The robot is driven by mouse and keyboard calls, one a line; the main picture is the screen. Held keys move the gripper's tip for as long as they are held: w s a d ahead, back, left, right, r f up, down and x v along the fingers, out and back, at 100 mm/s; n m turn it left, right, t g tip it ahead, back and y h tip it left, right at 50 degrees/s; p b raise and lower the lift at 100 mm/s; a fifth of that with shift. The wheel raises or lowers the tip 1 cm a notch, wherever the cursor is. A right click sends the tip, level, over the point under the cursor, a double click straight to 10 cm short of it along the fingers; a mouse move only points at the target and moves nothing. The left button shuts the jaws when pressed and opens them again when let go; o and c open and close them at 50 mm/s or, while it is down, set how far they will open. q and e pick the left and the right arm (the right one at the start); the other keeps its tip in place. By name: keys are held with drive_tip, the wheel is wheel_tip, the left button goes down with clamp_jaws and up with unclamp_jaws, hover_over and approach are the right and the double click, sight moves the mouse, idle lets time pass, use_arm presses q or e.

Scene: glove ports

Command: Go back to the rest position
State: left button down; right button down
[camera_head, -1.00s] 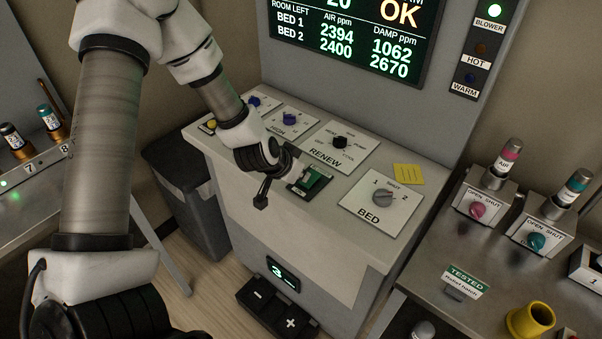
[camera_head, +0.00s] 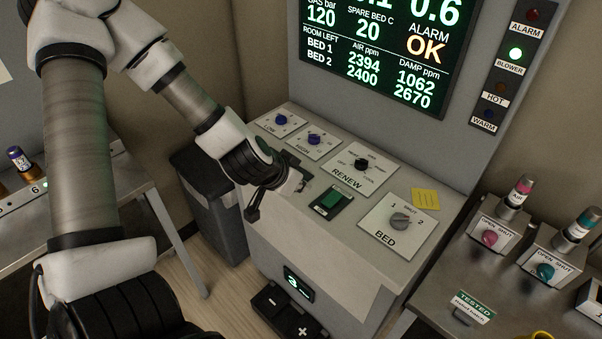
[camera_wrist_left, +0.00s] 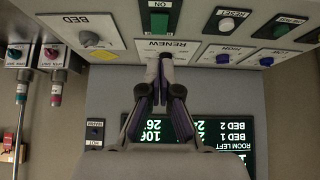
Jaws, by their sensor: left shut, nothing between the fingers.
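My left gripper (camera_head: 300,182) hangs over the sloped control desk (camera_head: 350,248), just left of the green switch (camera_head: 331,199) and in front of the RENEW panel. It is shut and empty. In the left wrist view, which shows the desk upside down, the closed fingertips of my left gripper (camera_wrist_left: 165,62) are in front of the RENEW panel (camera_wrist_left: 190,48), and the green switch (camera_wrist_left: 160,20) is beyond them at the top. The green switch is uncovered and apart from the fingers in the head view. My right gripper is not in view.
The BED dial (camera_head: 400,220), the RENEW dial (camera_head: 361,164) and blue knobs stand on the desk. A display screen (camera_head: 385,50) rises behind. A side bench (camera_head: 425,290) with pink and teal valves is at the right. A dark bin (camera_head: 215,215) stands left of the desk.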

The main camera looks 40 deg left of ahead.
use_arm(q)
drive_tip(key=shift+w, duration=0.15)
drive_tip(key=s+d+f+m+g+y+b, duration=0.1)
drive_tip(key=s+f+m+g+b, duration=0.3)
drive_tip(key=f, duration=0.7)
drive_tip(key=s+d+f+n+g+b, duration=0.1)
drive_tip(key=s+f+b, duration=0.2)
drive_tip(key=s+f, duration=0.6)
drive_tip(key=s+d+f+n+g+b, duration=0.1)
drive_tip(key=s+d+f+n, duration=0.1)
drive_tip(key=f, duration=0.5)
drive_tip(key=s+d+f+n+g+b, duration=0.1)
drive_tip(key=s+d+f+n+b, duration=0.1)
drive_tip(key=s+d+f, duration=0.3)
drive_tip(key=shift+f+g, duration=0.3)
drive_tip(key=shift+f, duration=0.6)
drive_tip(key=shift+s+d, duration=0.1)
